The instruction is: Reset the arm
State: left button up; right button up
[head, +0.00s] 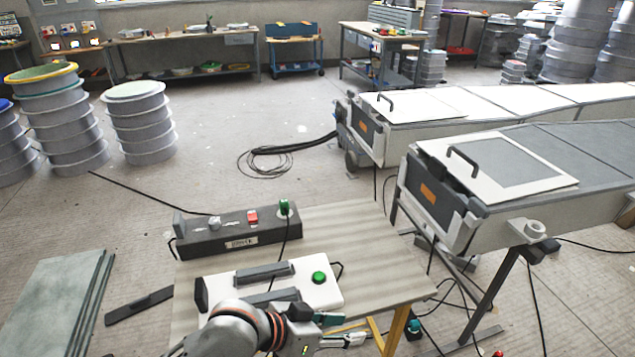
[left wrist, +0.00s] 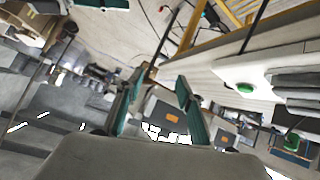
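My left arm (head: 232,332) comes in low at the front edge of the wooden table, in front of a white box with a green button (head: 319,277). My left gripper (head: 338,330), with teal finger pads, is at the table's front edge and points to the right. In the left wrist view its two fingers (left wrist: 158,97) stand apart with nothing between them, so it is open and empty. The white box with its green button (left wrist: 245,87) also shows at the right there. My right arm and gripper are not in view.
A dark control box (head: 235,234) with a red switch and green knob stands at the table's back. Long machines with white lids (head: 515,165) stand to the right, cables below. Grey slabs (head: 55,300) lean at left. Stacked round moulds (head: 140,120) stand behind. The table's right part is clear.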

pick_arm(q)
jog(key=a+f+n+t+y, duration=0.3)
jog(key=a+f+n+t, duration=0.2)
jog(key=a+f, duration=0.65)
jog(key=s+a+f+y, duration=0.2)
jog(key=s+a, duration=0.2)
jog(key=a, duration=0.3)
jog(key=s+a+f+t+y, duration=0.1)
jog(key=s+a+f+y, duration=0.1)
jog(key=s+a, duration=0.3)
jog(key=shift+a+f, duration=0.4)
jog(key=shift+a, duration=0.6)
